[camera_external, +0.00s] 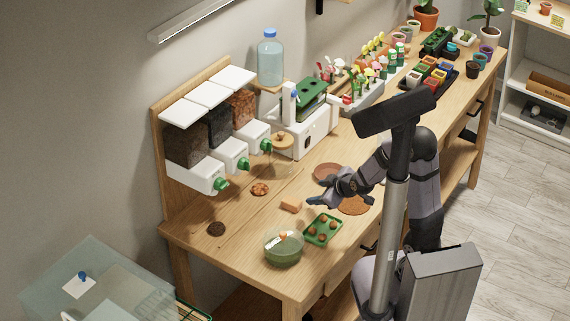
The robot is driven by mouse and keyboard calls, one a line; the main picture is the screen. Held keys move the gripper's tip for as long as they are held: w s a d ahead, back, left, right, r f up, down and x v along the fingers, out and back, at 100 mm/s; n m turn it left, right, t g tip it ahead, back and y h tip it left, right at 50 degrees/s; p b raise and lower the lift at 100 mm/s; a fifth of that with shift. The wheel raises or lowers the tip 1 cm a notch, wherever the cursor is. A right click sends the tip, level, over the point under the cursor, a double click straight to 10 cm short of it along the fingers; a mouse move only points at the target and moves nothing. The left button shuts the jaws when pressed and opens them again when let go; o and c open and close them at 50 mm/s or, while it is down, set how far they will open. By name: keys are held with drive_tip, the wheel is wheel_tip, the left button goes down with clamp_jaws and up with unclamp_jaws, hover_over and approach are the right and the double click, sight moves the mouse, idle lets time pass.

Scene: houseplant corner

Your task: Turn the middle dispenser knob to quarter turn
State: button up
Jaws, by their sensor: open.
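A dispenser with three white-lidded bins is fixed to a wooden back panel at the left end of the bench. Each bin has a green knob on its white front. The middle dispenser knob (243,164) is between the left knob (221,184) and the right knob (265,146). Its exact turn angle is too small to tell. My gripper (312,202) is open and looks empty, low over the bench, to the right of and in front of the knobs, apart from them.
Near my gripper are an orange-brown block (291,205), a green tray of round brown items (322,230) and a glass bowl (284,248). Small brown heaps lie below the dispenser (260,189). A white machine (305,125) stands right of the dispenser.

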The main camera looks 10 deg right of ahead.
drive_tip(key=a+r+n+t+y, duration=0.3)
drive_tip(key=a+r+n+y, duration=0.15)
drive_tip(key=a, duration=0.55)
drive_tip(key=n+t+y+b, duration=0.1)
drive_tip(key=n+t+y, duration=0.1)
drive_tip(key=n+y, duration=0.15)
approach(249, 167)
drive_tip(key=a+h, duration=0.1)
drive_tip(key=shift+r+p+x, duration=0.15)
drive_tip(key=shift+p+x, duration=0.35)
drive_tip(key=shift+x, duration=1.5)
drive_tip(key=shift+r+p+x, duration=0.15)
drive_tip(key=shift+p+x, duration=0.35)
drive_tip(key=shift+x, duration=1.5)
drive_tip(key=shift+w+d, duration=0.1)
drive_tip(key=c, duration=1)
